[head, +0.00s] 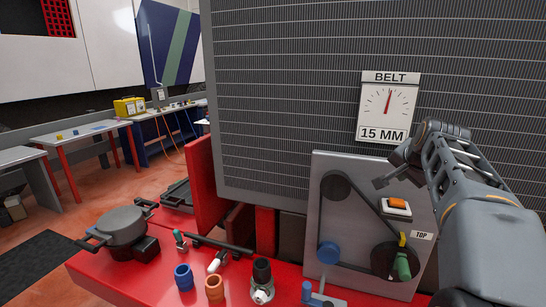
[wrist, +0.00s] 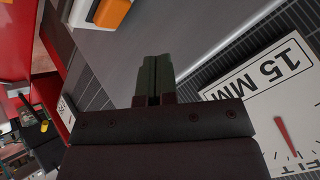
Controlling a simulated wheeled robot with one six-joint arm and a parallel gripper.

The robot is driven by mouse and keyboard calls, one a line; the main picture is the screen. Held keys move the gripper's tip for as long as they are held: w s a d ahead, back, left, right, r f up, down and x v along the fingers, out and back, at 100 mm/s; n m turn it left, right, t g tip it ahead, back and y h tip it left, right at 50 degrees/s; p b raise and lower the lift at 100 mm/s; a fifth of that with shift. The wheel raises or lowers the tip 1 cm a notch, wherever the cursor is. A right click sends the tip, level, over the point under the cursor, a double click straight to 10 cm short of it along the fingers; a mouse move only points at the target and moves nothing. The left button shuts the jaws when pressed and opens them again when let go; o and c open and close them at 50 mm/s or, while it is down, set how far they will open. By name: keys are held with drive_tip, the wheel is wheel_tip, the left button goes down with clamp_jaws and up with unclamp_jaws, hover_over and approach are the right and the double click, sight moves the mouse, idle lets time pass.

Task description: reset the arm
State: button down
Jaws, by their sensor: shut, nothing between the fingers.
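My gripper (head: 379,184) is in front of the grey belt panel (head: 312,180), at the panel's upper right and below the BELT gauge (head: 389,103). In the wrist view my gripper's fingers (wrist: 156,62) are together with nothing between them. The gauge has a red needle pointing nearly straight up and a 15 MM label. It shows tilted at the right of the wrist view (wrist: 262,92). My arm reaches in from the right of the head view, bent at the top.
The panel carries a black belt, a blue pulley (head: 328,253), a green handle (head: 403,266) and an orange-and-white switch (head: 397,206) close to my gripper. A black pot (head: 122,226), a blue cup (head: 184,277) and an orange cup (head: 214,288) stand on the red surface (head: 150,285).

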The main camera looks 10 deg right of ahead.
drive_tip(key=s+a+f+n+g+y, duration=0.1)
drive_tip(key=s+a+f+n+g, duration=0.1)
drive_tip(key=s+a+f+n, duration=0.4)
drive_tip(key=s+a+f+n+g+y, duration=0.1)
drive_tip(key=s+a+f+n+y, duration=0.1)
drive_tip(key=s+a+f+n, duration=0.4)
drive_tip(key=s+a+f, duration=0.2)
drive_tip(key=a+f, duration=0.2)
drive_tip(key=a, duration=0.1)
drive_tip(key=s+a+f, duration=0.3)
drive_tip(key=a+f, duration=0.1)
drive_tip(key=a, duration=0.1)
drive_tip(key=shift+s+a+n+g, duration=0.25)
drive_tip(key=shift+a+n+g, duration=0.05)
drive_tip(key=shift+g, duration=0.1)
